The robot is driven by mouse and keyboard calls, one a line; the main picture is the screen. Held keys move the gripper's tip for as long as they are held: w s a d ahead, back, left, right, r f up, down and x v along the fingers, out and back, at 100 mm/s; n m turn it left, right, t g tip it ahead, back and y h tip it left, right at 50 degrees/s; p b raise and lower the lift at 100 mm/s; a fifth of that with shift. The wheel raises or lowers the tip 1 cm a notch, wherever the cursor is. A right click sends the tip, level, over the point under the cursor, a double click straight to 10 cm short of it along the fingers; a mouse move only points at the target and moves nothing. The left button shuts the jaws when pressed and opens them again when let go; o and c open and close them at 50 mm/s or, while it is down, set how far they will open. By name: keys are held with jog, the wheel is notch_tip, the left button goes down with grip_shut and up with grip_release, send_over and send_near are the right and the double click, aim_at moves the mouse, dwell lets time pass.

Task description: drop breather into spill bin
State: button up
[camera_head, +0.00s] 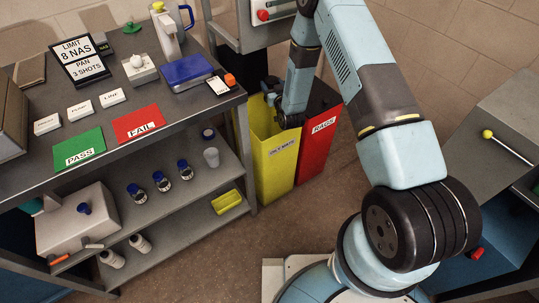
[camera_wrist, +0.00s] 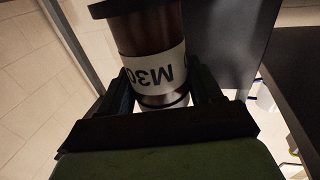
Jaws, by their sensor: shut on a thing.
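My gripper (camera_wrist: 165,98) is shut on the breather (camera_wrist: 148,35), a brown cylinder with a dark cap and a white label that reads upside down, partly "M3". A finger stands on each side of its silver end. In the head view my gripper (camera_head: 270,97) hangs at the mouth of a tall yellow bin (camera_head: 273,160), whose small label is hard to read. The breather cannot be made out there. A red bin (camera_head: 312,140) labelled RAGS stands touching the yellow one on its right. No label I can read says spill bin.
A grey workbench (camera_head: 190,120) stands left of the bins, with green PASS (camera_head: 80,147) and red FAIL (camera_head: 138,123) cards, a blue box (camera_head: 187,71) and small labelled blocks. Its lower shelf holds several bottles and a yellow tray (camera_head: 226,201). A grey cabinet (camera_head: 500,150) stands right.

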jog(key=f, duration=0.1)
jog(key=a+f, duration=0.2)
jog(key=shift+s+y, duration=0.3)
jog(key=shift+f, duration=1.15)
jog(key=o, duration=1.3)
jog(key=shift+r, duration=0.6)
jog(key=s+r, duration=0.1)
jog(key=r, duration=0.1)
jog(key=s+r, duration=0.2)
jog(key=r, duration=0.1)
jog(key=s+d+r, duration=0.1)
jog(key=r, duration=0.1)
jog(key=shift+s+d+r, duration=0.1)
jog(key=shift+s+r, duration=0.15)
jog(key=s+d+r, duration=0.1)
jog(key=s, duration=0.2)
jog(key=s+r, duration=0.1)
jog(key=s, duration=0.2)
jog(key=s+d+r, duration=0.1)
jog(key=s+r, duration=0.1)
jog(key=s, duration=0.1)
jog(key=shift+d+r, duration=0.1)
jog(key=shift+d, duration=0.2)
